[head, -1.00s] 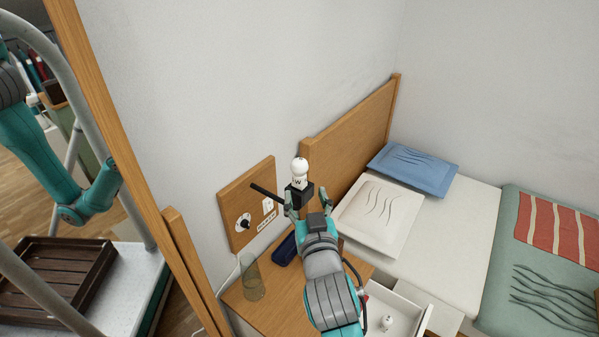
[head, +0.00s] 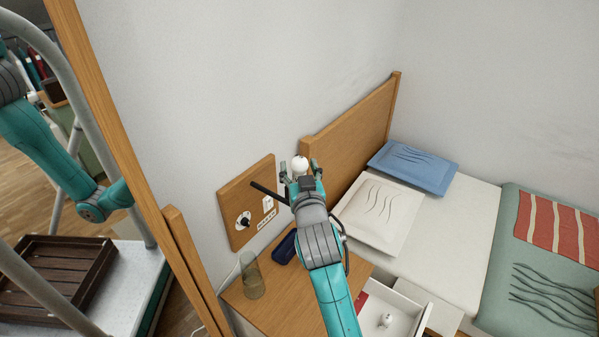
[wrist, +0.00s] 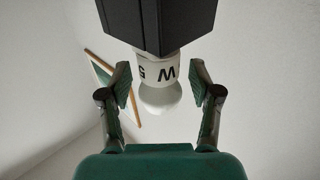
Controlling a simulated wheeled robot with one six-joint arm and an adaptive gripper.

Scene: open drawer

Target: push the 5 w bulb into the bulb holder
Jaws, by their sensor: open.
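A bulb with a round white globe (head: 300,163) and a lettered white collar (wrist: 158,68) stands upright at the black bulb holder (wrist: 160,22). The collar meets the holder's block; how deep it sits I cannot tell. My gripper (head: 299,168) is open, one finger on either side of the bulb. In the wrist view the fingers (wrist: 160,88) stand apart from the globe, with gaps on both sides.
The wooden wall panel (head: 238,200) and the headboard (head: 355,115) stand close to my gripper. A glass (head: 253,277) and a dark blue case (head: 285,247) are on the bedside table (head: 295,305). Another bulb (head: 387,319) lies in the open drawer (head: 410,315).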

